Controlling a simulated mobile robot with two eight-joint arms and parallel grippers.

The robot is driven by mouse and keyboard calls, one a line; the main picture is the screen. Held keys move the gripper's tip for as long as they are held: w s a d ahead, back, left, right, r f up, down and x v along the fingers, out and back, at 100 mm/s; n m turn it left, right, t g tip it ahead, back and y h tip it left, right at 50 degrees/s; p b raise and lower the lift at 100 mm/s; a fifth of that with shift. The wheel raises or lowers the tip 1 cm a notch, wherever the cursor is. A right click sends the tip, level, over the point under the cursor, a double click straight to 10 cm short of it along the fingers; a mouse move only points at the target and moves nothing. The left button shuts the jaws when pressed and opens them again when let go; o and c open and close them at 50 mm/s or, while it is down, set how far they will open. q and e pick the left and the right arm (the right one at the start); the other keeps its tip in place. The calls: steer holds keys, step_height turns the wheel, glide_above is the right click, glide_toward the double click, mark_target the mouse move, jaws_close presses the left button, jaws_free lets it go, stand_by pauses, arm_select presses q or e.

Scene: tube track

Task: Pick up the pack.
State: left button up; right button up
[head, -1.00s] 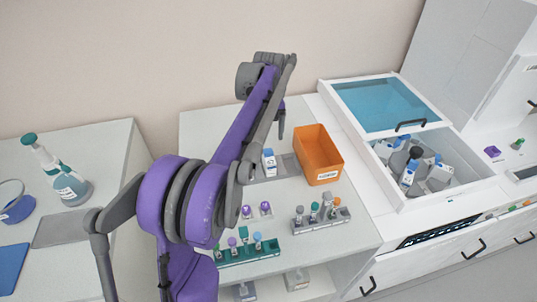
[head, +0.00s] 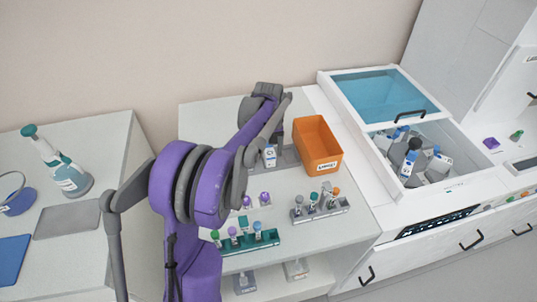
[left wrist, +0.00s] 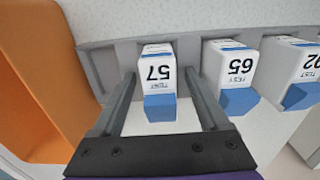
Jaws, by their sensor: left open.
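A white pack with a blue end (left wrist: 160,82), marked 57, stands in a grey rack (left wrist: 100,68) in the left wrist view. My left gripper (left wrist: 160,90) is open, with one finger on each side of this pack; gaps show between fingers and pack. Similar packs marked 65 (left wrist: 234,75) and 92 (left wrist: 302,72) stand to its right. In the head view one white and blue pack (head: 270,156) shows below my left forearm, which hides part of the rack. My right gripper is not in view.
An orange bin (head: 318,150) stands right beside the rack. Tube racks, one green (head: 248,247) and one grey (head: 322,213), are nearer the front. An open-lidded white chest (head: 385,185) holding bottles is at the right.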

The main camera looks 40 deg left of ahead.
arm_select(q)
jaws_close()
stand_by(0.3)
